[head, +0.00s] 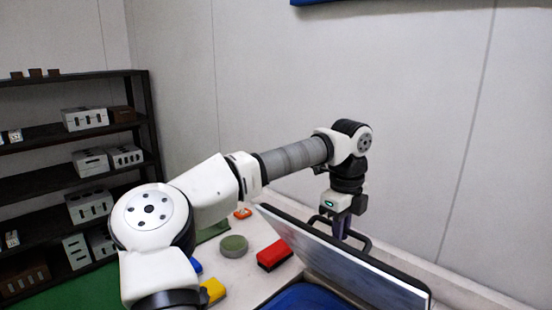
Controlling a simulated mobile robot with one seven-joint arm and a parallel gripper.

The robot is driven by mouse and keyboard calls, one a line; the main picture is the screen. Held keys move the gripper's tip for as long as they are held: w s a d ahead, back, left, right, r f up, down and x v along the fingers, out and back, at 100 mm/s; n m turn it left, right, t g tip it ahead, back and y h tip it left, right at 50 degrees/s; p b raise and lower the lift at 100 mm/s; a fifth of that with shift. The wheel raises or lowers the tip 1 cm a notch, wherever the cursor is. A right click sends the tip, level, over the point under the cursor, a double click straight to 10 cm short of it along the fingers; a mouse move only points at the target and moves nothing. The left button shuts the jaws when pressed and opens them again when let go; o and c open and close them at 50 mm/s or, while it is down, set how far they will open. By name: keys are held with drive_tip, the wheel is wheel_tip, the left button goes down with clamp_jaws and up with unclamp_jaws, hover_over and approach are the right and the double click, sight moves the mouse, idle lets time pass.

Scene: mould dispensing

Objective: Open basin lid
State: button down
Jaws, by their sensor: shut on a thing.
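The basin lid (345,262) is a flat panel with a dark rim, standing tilted up at the right of the head view. Below it shows the blue basin (300,298), cut off by the bottom edge. A dark handle (357,240) stands out on the lid's far side. My gripper (341,226) points down behind the lid's upper edge, at the handle, and is shut on it. The fingertips are partly hidden by the lid.
On the white table (238,270) lie a red block (274,255), a round green piece (233,246), a yellow block (213,291) and a small orange piece (243,213). A dark shelf (75,131) with grey and brown moulds stands left. A wall is close behind my arm.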

drive_tip(key=shift+d, duration=0.1)
drive_tip(key=shift+w+d+r, duration=0.4)
drive_tip(key=shift+w+d, duration=0.25)
drive_tip(key=shift+w, duration=0.05)
drive_tip(key=shift+w+d+r, duration=0.4)
drive_tip(key=shift+w+d, duration=0.25)
drive_tip(key=shift+w, duration=0.05)
drive_tip(key=shift+w+d+r, duration=0.3)
drive_tip(key=shift+w+d, duration=0.45)
drive_tip(key=shift+w+d+r, duration=0.25)
drive_tip(key=shift+w+d, duration=0.45)
drive_tip(key=shift+w, duration=0.05)
drive_tip(key=shift+w+d+r, duration=0.15)
drive_tip(key=shift+w+d, duration=0.6)
drive_tip(key=shift+w+d+r, duration=0.1)
drive_tip(key=shift+w+d, duration=0.6)
drive_tip(key=shift+d, duration=0.05)
